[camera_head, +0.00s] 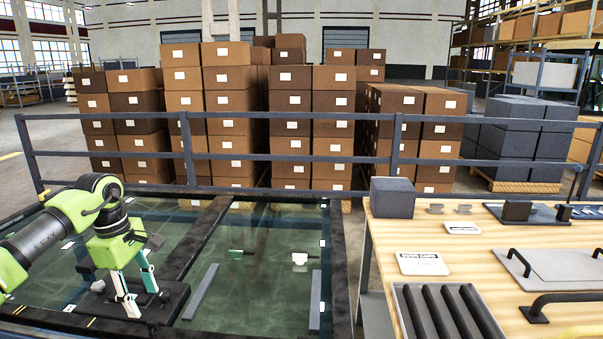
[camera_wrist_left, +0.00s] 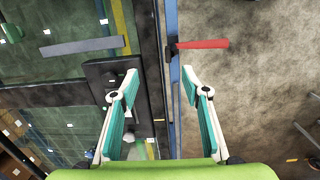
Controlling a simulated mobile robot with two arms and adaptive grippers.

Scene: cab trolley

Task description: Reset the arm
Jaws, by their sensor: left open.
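My left arm (camera_head: 45,232) is green and comes in from the left in the head view, bent at a joint above the glass-topped table. My left gripper (camera_head: 141,298) points downward, its white and teal fingers apart with nothing seen between them. It is in front of or over a dark block (camera_head: 168,298) at the table's near left; I cannot tell whether they touch. In the left wrist view the gripper (camera_wrist_left: 160,74) is open, with the dark block (camera_wrist_left: 103,72) partly behind the left finger. My right gripper is not in view.
A dark-framed glass table (camera_head: 255,240) carries grey bars (camera_head: 201,292). A wooden workbench (camera_head: 460,262) at right holds a grey box (camera_head: 392,197), a ribbed tray (camera_head: 398,290) and handled plates. A railing (camera_head: 290,158) runs behind. In the wrist view, a red lever (camera_wrist_left: 203,44) lies beyond the table edge.

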